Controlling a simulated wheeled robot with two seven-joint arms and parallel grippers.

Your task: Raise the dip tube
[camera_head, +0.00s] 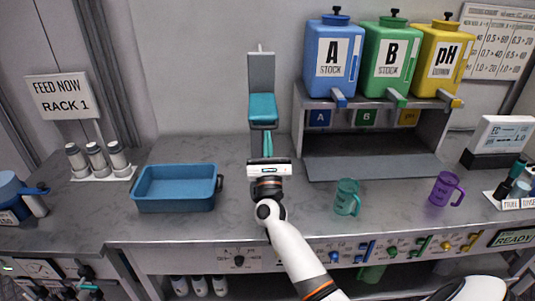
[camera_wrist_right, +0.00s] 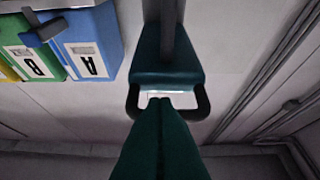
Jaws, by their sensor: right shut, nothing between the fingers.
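A teal block (camera_head: 263,108) sits on a grey upright post (camera_head: 261,68) at the back of the counter. In the right wrist view the teal block (camera_wrist_right: 168,68) has a dark loop handle (camera_wrist_right: 203,103) and the grey post runs behind it. A separate dip tube cannot be made out. My right gripper (camera_head: 267,134) points at the block from the front, with its teal fingers shut and empty. In the wrist view its fingertips (camera_wrist_right: 160,101) overlap the handle's opening; whether they touch it I cannot tell. My left gripper is out of view.
A blue tray (camera_head: 177,205) stands left of my right arm. A teal mug (camera_head: 347,198) and a purple mug (camera_head: 444,188) stand right. Blue (camera_head: 331,55), green (camera_head: 391,56) and yellow (camera_head: 442,57) tanks sit on a grey rack.

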